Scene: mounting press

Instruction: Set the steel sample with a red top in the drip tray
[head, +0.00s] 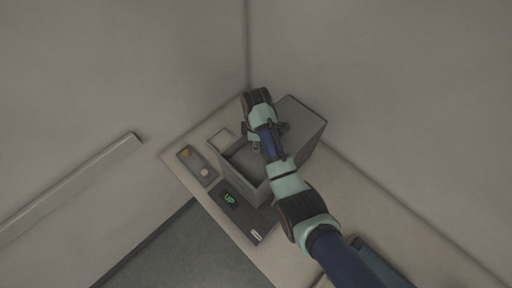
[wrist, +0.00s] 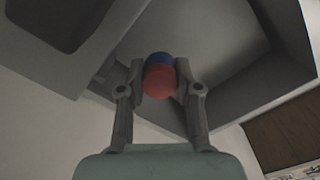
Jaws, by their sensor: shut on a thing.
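My gripper (wrist: 160,75) is shut on a round piece with a red face (wrist: 160,82), seen between the two fingertips in the wrist view. No bare steel side shows. In the head view my arm reaches over the grey press housing (head: 308,128) and hides most of my gripper and the held piece. I cannot tell for sure which part is the drip tray; a pale square (head: 221,140) lies beside the housing's left corner.
A dark grey holder (head: 198,167) with a yellow and a pale round piece lies left of the housing. A control panel (head: 238,208) in front reads "UP" in green. The housing's walls surround an open recess (head: 245,163). Room walls close in behind the bench.

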